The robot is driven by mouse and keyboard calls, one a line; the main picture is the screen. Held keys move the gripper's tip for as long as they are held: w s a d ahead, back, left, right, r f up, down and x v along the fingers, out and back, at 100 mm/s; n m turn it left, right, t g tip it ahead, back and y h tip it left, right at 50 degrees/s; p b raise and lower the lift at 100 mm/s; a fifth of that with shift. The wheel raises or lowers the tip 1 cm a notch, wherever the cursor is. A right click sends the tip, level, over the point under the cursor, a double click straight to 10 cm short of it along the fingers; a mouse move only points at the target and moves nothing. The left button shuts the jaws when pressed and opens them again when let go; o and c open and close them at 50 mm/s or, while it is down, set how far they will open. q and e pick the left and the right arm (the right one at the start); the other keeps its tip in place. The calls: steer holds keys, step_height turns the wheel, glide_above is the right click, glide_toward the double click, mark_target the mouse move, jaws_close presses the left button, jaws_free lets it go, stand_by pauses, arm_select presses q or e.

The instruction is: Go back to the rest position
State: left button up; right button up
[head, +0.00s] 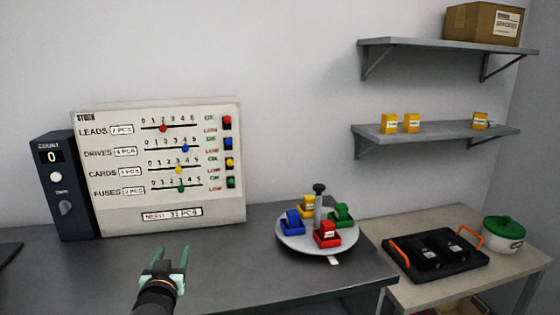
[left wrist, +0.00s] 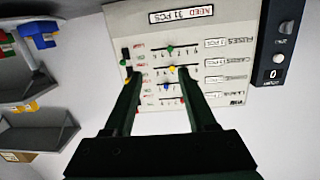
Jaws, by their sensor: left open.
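My left gripper (head: 168,262) is open and empty above the front of the dark table, below the stock board. In the left wrist view its two green fingers (left wrist: 160,90) stand well apart with nothing between them. That view is upside down and shows the board (left wrist: 222,60) beyond the fingers. My right gripper is in neither view.
The white stock board (head: 200,225) and a dark counter box (head: 75,190) reading 0 stand on the table (head: 230,285). A round turntable (head: 318,244) holds coloured blocks. A side table (head: 400,285) bears a black tray (head: 400,262) and green-lidded pot (head: 503,232). Two wall shelves (head: 430,133) hang right.

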arm_select(q)
steer(key=s+d+f+m+g+h, duration=0.1)
steer(key=s+d+f+g+h, duration=0.1)
steer(key=s+f, duration=0.75)
steer(key=s+d+f+m+g+h, duration=0.1)
steer(key=s+d+f+m+g, duration=0.1)
steer(key=s+f, duration=0.8)
steer(key=s+d+f+g+h, duration=0.2)
steer(key=s+d+f+g, duration=0.1)
steer(key=s+f, duration=0.8)
steer(key=s+d, duration=0.1)
steer(key=s, duration=0.3)
steer(key=shift+s+f, duration=0.15)
steer(key=shift+f, duration=0.15)
